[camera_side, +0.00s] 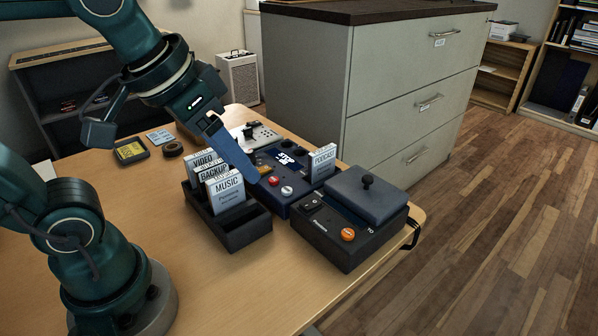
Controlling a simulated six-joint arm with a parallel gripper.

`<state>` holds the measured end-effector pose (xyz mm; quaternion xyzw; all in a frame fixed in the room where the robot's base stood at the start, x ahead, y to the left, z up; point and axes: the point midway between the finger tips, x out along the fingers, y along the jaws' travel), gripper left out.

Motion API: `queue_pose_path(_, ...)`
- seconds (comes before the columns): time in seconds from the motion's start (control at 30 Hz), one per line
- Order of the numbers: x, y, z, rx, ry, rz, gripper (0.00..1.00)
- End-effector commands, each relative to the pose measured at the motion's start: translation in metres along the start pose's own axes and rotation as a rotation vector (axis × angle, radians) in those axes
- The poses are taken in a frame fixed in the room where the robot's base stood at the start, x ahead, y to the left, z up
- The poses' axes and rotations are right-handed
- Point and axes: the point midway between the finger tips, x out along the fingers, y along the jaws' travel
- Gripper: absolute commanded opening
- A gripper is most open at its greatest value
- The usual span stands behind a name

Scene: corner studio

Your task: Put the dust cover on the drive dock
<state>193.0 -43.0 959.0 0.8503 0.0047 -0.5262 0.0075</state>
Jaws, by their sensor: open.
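The dust cover appears to be the grey-blue slab with a black knob (368,192). It lies on top of a black box (340,248) at the right front of the table. The drive dock appears to be the dark blue unit (301,187) left of and behind that box. A white drive marked PODCAST (324,163) stands upright at the dock's right end. My gripper (254,179) points down at the dock's left side, beside the drive rack, apart from the cover. Its blue fingers overlap in this view; it is open, with nothing seen in it. They hide part of the dock.
A black rack (246,231) left of the dock holds drives marked VIDEO, BACKUP and MUSIC (225,190). A light plate (256,134), a tape roll (173,149) and a yellow-faced item (131,151) lie behind. A grey cabinet (408,98) stands behind.

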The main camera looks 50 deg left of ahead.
Motion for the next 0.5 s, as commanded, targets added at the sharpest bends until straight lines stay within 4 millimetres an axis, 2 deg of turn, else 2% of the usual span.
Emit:
queue_pose_path(0.03,0.003,-0.002,0.014,0.002,0.01,0.0,0.56)
queue_pose_path(0.1,0.008,-0.002,0.028,0.009,0.019,0.0,0.56)
queue_pose_path(0.2,0.014,-0.003,0.041,0.014,0.027,0.001,0.56)
queue_pose_path(0.5,0.018,-0.004,0.048,0.018,0.03,0.001,0.56)
